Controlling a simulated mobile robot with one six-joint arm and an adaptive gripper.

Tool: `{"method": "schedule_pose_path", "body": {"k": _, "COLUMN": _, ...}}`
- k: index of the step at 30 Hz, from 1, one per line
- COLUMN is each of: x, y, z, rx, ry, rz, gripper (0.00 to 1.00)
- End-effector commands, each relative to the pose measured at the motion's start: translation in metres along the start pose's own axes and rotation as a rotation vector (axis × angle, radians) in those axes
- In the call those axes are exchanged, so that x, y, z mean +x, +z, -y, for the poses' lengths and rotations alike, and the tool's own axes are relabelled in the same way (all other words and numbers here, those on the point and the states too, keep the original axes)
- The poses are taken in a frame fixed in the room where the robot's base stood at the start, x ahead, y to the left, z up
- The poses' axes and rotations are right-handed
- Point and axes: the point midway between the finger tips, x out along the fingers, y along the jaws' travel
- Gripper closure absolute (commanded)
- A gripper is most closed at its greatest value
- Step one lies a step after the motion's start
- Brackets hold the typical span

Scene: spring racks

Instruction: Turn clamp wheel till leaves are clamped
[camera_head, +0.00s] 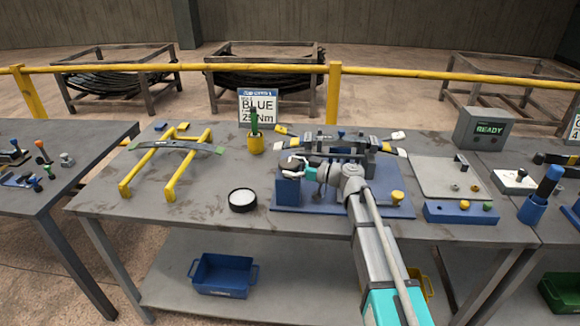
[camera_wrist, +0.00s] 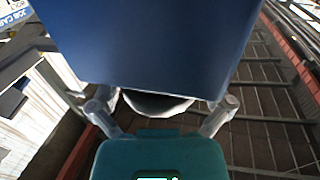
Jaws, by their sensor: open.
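The clamp fixture stands on a blue base plate (camera_head: 400,208) in the head view. Dark spring leaves (camera_head: 345,151) with pale and yellow tagged ends lie across it. My gripper (camera_head: 312,174) is at the fixture's front left, beside a blue block (camera_head: 290,188). In the wrist view a large blue face (camera_wrist: 155,40) fills the upper middle. My gripper's two fingers (camera_wrist: 160,103) stand spread there, with a grey curved rim (camera_wrist: 156,106) showing between them below the blue face. I cannot tell whether this rim is the clamp wheel or whether the fingers touch it. My arm hides part of the fixture.
A yellow stand (camera_head: 172,187) holds one leaf at the left of the table (camera_head: 130,200). A round white-topped dish (camera_head: 242,197) and a yellow cup (camera_head: 256,145) stand left of the fixture. A blue button box (camera_head: 461,214) and a READY display (camera_head: 484,129) are at right.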

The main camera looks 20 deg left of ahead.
Motion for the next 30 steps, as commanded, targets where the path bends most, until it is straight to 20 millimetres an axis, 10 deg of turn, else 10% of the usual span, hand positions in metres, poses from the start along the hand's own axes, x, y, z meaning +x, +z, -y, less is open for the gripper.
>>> {"method": "schedule_pose_path", "body": {"k": 3, "x": -0.0002, "y": 0.0, "z": 0.0, "rx": 0.0, "ry": 0.0, "rz": 0.0, "gripper": 0.02}}
{"method": "schedule_pose_path", "body": {"k": 12, "x": -0.0004, "y": 0.0, "z": 0.0001, "rx": 0.0, "ry": 0.0, "rz": 0.0, "gripper": 0.56}}
{"method": "schedule_pose_path", "body": {"k": 30, "x": -0.003, "y": 0.0002, "z": 0.0033, "rx": 0.0, "ry": 0.134, "rz": 0.001, "gripper": 0.56}}
